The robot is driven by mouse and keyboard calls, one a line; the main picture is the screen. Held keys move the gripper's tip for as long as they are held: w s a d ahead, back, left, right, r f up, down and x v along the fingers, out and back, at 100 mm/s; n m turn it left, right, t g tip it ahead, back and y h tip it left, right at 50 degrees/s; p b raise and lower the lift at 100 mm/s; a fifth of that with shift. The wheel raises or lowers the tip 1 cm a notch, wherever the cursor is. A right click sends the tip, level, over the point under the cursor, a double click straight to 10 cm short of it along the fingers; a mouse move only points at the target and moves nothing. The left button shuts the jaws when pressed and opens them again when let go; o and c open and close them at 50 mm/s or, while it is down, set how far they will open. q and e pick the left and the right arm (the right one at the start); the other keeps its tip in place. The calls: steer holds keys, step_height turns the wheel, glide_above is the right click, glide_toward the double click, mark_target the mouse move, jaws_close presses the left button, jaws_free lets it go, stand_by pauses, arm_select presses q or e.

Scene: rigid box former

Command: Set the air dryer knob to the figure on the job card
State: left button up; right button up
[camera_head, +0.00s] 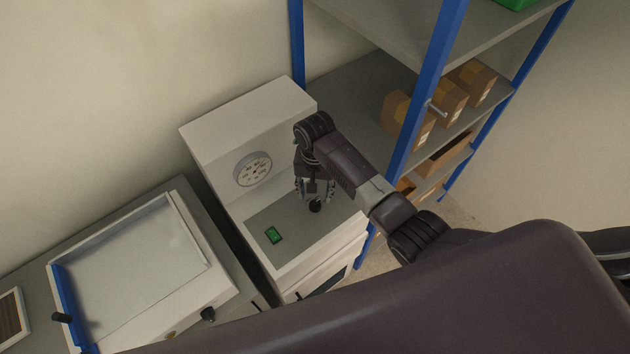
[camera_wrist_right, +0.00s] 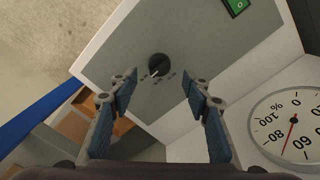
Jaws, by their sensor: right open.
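The air dryer (camera_head: 222,128) appears to be the white cabinet with a sloped grey panel. Its black knob (camera_head: 316,206) sits on that panel and also shows in the right wrist view (camera_wrist_right: 159,66), with a pale pointer mark toward the lower left and tiny, unreadable markings beside it. My right gripper (camera_head: 315,188) is open just above the knob. In the right wrist view its two blue-padded fingers (camera_wrist_right: 163,90) are apart, with the knob between and beyond their tips. No readable job card shows. My left gripper is not in view.
A blue-posted shelf (camera_head: 428,90) with cardboard boxes (camera_head: 470,82) stands close right. A white lidded machine (camera_head: 135,262) stands left.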

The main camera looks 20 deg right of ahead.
mark_target(315, 202)
step_height(315, 202, up, 7)
stand_by(0.3)
steer(key=shift+f, duration=0.1)
